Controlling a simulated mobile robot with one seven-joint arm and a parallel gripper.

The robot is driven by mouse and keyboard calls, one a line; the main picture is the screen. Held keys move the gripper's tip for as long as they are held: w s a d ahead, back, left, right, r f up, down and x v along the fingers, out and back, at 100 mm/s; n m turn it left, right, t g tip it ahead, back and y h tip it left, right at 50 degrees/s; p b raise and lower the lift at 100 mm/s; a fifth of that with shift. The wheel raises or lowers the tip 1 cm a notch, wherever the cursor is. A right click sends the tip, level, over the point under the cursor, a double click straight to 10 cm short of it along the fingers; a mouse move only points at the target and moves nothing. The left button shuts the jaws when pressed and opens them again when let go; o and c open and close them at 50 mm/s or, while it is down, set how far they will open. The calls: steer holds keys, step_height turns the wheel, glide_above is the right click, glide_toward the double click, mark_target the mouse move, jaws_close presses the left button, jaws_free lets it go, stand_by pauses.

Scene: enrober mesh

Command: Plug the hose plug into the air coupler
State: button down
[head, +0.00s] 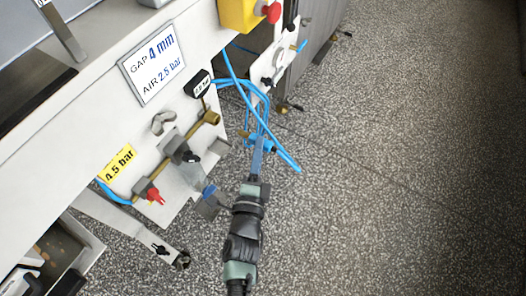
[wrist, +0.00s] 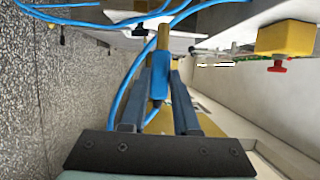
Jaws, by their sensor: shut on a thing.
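My gripper (head: 258,150) reaches up from the bottom of the head view, out in front of the white machine panel. In the wrist view my gripper (wrist: 160,82) has its two fingers closed on the blue body of the hose plug (wrist: 161,72). In the head view the hose plug (head: 269,146) is small and partly hidden by the fingers. The brass fitting that looks like the air coupler (head: 212,117) ends the brass pipe on the panel, up and left of my gripper. The plug is apart from it. I cannot make out the coupler in the wrist view.
Blue hose (head: 284,157) loops beside and above my gripper. A pressure gauge (head: 200,84) stands above the brass fitting, and a red valve handle (head: 154,193) sits lower left. A yellow box with a red button (head: 271,12) is at the top. Speckled floor at right is clear.

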steer(key=shift+w+a+b, duration=0.3)
steer(key=shift+w+a, duration=0.4)
steer(key=shift+a, duration=0.25)
steer(key=shift+w+a+b, duration=0.25)
steer(key=shift+w+a, duration=0.4)
steer(key=shift+a, duration=0.25)
steer(key=shift+a+b, duration=0.1)
steer(key=shift+b, duration=0.35)
stand_by(0.7)
steer(key=shift+w+a+b, duration=0.5)
steer(key=shift+w+a, duration=0.2)
steer(key=shift+a, duration=0.15)
steer(key=shift+w+a+f+b, duration=0.1)
steer(key=shift+w+a+b, duration=0.1)
steer(key=shift+a+b, duration=0.2)
steer(key=shift+w+a, duration=0.15)
steer(key=shift+a, duration=0.05)
steer(key=shift+s+d+p, duration=0.3)
steer(key=shift+s+d, duration=0.15)
steer(key=shift+d, duration=0.2)
steer(key=shift+s+d+p, duration=0.25)
steer(key=shift+s+d, duration=0.2)
steer(key=shift+d, duration=0.2)
